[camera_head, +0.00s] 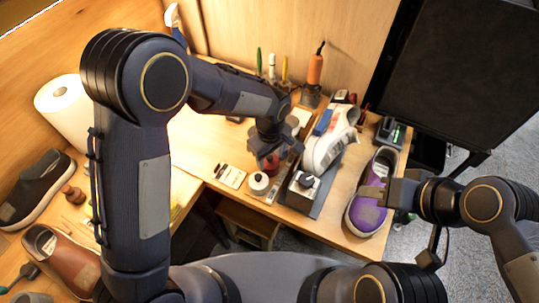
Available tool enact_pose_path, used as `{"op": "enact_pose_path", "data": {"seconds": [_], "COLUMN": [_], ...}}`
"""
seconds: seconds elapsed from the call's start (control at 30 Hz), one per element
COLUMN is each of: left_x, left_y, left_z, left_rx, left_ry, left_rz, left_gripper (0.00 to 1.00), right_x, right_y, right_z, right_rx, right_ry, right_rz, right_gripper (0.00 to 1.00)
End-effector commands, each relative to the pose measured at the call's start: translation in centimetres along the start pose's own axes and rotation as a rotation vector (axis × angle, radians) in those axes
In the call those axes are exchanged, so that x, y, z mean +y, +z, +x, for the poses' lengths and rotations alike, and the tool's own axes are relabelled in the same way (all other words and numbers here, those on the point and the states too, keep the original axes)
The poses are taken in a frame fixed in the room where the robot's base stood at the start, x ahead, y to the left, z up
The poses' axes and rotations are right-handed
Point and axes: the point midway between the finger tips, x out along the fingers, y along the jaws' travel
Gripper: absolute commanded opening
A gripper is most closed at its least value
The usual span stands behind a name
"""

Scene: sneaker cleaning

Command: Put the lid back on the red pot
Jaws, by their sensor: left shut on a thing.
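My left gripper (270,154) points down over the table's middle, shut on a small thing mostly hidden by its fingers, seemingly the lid. The red pot (271,166) shows as a small patch of red right at and below the fingertips. Whether lid and pot touch cannot be told. My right gripper (374,195) is at the right, over the purple sneaker (366,216). Its fingers are too small and blended with the shoe to tell whether they are open or shut.
A white round jar (258,183) stands just in front of the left gripper. A white sneaker (325,145) and a dark-knobbed device (304,182) are to its right. An orange-handled tool (315,67) stands behind. A paper roll (66,108) and more shoes are at the left.

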Motion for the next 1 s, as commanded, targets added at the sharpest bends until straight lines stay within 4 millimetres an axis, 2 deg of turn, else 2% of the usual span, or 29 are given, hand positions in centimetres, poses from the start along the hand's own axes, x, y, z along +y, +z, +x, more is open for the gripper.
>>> {"op": "enact_pose_path", "data": {"seconds": [0.33,0.37,0.53,0.9,1.0], "left_x": [0.01,0.00,0.04,0.00,0.00], "left_y": [-0.02,-0.02,-0.01,-0.01,0.00], "left_z": [-0.02,-0.01,0.00,0.04,0.06], "left_rx": [0.000,0.000,0.000,0.000,0.000], "left_ry": [0.000,0.000,0.001,0.000,0.000], "left_rz": [0.000,0.000,0.000,0.000,0.000], "left_gripper": [0.27,0.52,0.74,0.74,0.85], "right_x": [0.01,0.01,0.01,0.01,0.01], "right_y": [0.00,0.00,0.01,0.01,0.01], "right_z": [0.01,0.01,0.01,0.02,0.02], "right_rx": [0.000,0.000,0.000,0.000,0.000], "right_ry": [0.000,0.000,0.000,0.000,0.000], "right_rz": [0.000,0.000,0.000,0.000,0.000], "right_gripper": [0.36,0.36,0.36,0.36,0.36]}}
